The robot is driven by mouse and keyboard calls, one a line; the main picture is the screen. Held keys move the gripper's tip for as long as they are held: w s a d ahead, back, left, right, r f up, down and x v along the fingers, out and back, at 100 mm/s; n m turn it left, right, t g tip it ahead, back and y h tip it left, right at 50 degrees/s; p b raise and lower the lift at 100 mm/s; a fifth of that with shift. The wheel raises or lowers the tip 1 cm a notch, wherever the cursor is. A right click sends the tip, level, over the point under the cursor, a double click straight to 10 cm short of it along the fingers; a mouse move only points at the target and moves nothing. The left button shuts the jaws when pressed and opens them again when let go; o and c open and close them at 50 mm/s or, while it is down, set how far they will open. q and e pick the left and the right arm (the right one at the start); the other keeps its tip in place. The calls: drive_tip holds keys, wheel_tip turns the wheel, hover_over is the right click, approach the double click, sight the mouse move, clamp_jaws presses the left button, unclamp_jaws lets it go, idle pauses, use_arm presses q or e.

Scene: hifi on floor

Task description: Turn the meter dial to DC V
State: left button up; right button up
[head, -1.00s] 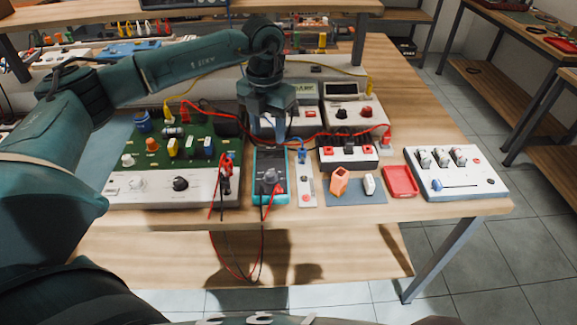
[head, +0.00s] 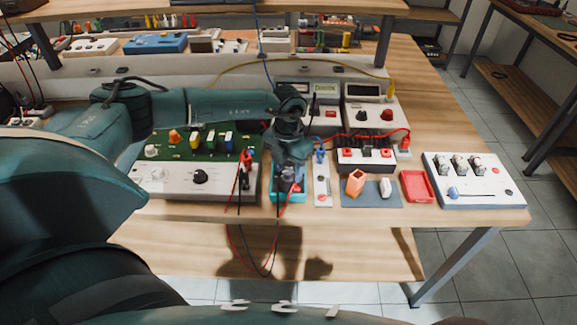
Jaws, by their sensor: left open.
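The meter (head: 300,194) is a teal-edged handheld unit lying near the table's front edge. Its upper part and most of its dial are hidden behind my left gripper (head: 289,182), which points down right over it. The dial's setting cannot be read. The gripper is open at the dial; whether its fingers touch the dial I cannot tell. Red and black leads (head: 242,230) run from the meter's lower end and hang over the table edge. My right gripper is not in view.
Left of the meter is a green circuit board with a white control panel (head: 165,178). To the right are a narrow white switch strip (head: 322,186), a blue-grey mat (head: 371,200) with an orange block (head: 355,182), a red tray (head: 417,186) and a white panel (head: 473,181). Instruments stand behind.

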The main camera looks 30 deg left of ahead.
use_arm(q)
drive_tip(key=shift+c, duration=0.4)
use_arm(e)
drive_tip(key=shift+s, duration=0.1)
use_arm(q)
drive_tip(key=c, duration=0.9)
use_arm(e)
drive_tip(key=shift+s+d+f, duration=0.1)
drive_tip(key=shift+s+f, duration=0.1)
